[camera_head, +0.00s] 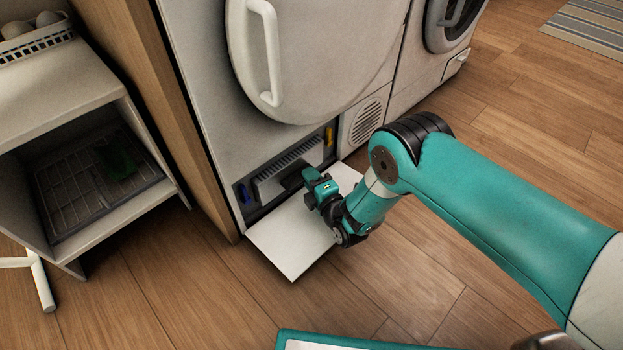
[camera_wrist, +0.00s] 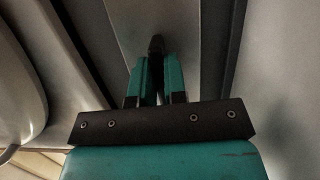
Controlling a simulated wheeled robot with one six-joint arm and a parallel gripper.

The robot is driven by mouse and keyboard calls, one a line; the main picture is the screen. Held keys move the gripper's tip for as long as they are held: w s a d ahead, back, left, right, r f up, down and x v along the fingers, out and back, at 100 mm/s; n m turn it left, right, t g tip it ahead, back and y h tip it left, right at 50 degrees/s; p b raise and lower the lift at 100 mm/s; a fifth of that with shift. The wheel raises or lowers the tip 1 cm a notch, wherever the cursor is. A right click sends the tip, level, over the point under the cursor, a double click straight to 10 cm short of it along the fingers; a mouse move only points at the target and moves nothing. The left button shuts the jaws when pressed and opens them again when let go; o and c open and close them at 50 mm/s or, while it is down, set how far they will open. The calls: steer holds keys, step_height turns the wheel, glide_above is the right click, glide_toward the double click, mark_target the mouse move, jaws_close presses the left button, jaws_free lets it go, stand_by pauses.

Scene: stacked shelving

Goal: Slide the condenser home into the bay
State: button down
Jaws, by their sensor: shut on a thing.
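The condenser (camera_head: 288,169) is a pale, finned block in the low bay (camera_head: 264,208) at the foot of the white machine. It lies at the bay's mouth; how deep it sits I cannot tell. My gripper (camera_head: 308,181) is at its front, shut on its dark handle (camera_head: 293,181). In the wrist view my gripper's teal fingers (camera_wrist: 157,85) close around the dark handle (camera_wrist: 156,45), before a pale grey face (camera_wrist: 130,22). A blue latch (camera_head: 243,193) is left of the condenser and a yellow latch (camera_head: 328,137) right. My gripper hides part of the condenser's front.
A white flap (camera_head: 287,243) lies folded down in front of the bay, under my gripper. The machine's round door (camera_head: 310,55) is above, with a round vent grille (camera_head: 366,121) to the right. A wooden panel (camera_head: 165,110) and a white shelf unit (camera_head: 55,85) stand left.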

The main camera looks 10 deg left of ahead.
steer(key=shift+w+a+r+b, duration=0.1)
steer(key=shift+w+a+b, duration=0.3)
steer(key=shift+b, duration=1.55)
stand_by(0.9)
stand_by(0.4)
steer(key=c, duration=1.4)
jaws_free()
steer(key=shift+p+v, duration=1)
steer(key=shift+p, duration=2.5)
steer(key=shift+w+d, duration=0.1)
steer(key=shift+d, duration=0.05)
steer(key=o, duration=0.6)
